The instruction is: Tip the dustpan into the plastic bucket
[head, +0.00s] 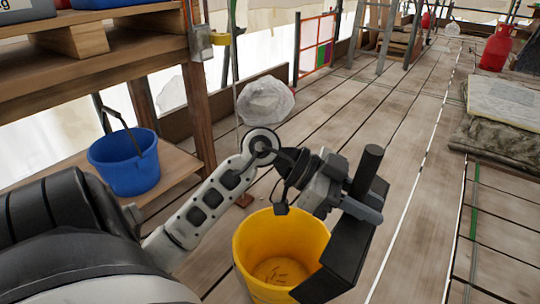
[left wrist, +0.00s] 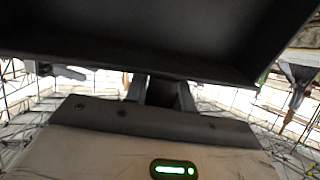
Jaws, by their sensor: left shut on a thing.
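The plastic bucket (head: 252,250) is yellow and stands on the plank floor in the head view, with a small heap of brownish debris (head: 280,271) visible at its bottom. The black dustpan (head: 345,257) is tilted steeply over the bucket's right rim. My left gripper (head: 358,198) is shut on the dustpan's handle (head: 369,165), above and right of the bucket. In the left wrist view the dark dustpan (left wrist: 160,45) fills the top of the picture. I cannot tell whether anything is left inside the pan. My right gripper is not in view.
A blue bucket (head: 125,163) stands on the low shelf of a wooden rack (head: 202,125) at left. A wrapped plastic bundle (head: 265,100) lies behind the arm. A red gas cylinder (head: 496,48) and stacked sheets (head: 505,105) are at right. The middle planks are clear.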

